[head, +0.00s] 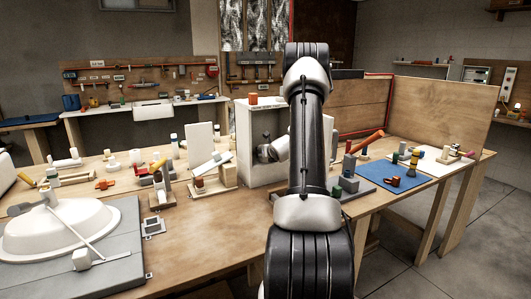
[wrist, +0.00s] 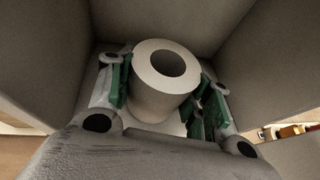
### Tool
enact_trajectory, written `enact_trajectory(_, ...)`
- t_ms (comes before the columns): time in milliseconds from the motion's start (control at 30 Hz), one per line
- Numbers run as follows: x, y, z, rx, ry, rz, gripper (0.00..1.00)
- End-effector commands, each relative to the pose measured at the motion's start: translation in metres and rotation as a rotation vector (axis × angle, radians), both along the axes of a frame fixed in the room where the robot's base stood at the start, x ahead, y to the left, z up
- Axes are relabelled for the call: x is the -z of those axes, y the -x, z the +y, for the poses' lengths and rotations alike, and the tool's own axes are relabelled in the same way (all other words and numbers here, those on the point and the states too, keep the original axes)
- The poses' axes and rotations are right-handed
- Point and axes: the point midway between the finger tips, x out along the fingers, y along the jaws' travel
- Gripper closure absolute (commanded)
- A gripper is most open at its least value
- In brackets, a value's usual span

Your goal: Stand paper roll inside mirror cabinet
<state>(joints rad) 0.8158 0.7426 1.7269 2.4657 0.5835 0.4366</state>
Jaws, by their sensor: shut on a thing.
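The white paper roll (wrist: 155,103) is upright between the green-padded fingers of my gripper (wrist: 160,78), with its round hole facing the camera. My gripper is shut on the roll. Grey-white walls (wrist: 185,22) surround it at the back and sides in the wrist view. In the head view the mirror cabinet (head: 242,143) is a white open box on the wooden bench, and my gripper (head: 266,152) reaches into its opening. My arm hides the right part of the cabinet, and the roll cannot be made out there. Whether the roll touches the cabinet floor is unclear.
A white upright panel (head: 200,146) stands left of the cabinet, near a small wooden stand (head: 212,189). An orange object (head: 253,99) sits on the cabinet top. A white basin (head: 60,232) and several parts fill the left bench. A blue mat (head: 390,176) lies right.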

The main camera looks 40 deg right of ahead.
Motion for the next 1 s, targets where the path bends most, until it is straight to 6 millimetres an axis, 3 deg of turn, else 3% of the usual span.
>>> enact_trajectory(167,0.003,0.0,0.0,0.0,0.0,0.001,0.82)
enact_trajectory(200,0.003,0.0,0.0,0.0,0.0,0.0,0.43)
enact_trajectory(300,0.003,0.0,0.0,0.0,0.0,0.0,0.25)
enact_trajectory(800,0.002,0.001,0.001,0.0,0.0,0.0,0.25)
enact_trajectory(1000,-0.009,0.024,0.01,0.001,0.0,-0.001,0.25)
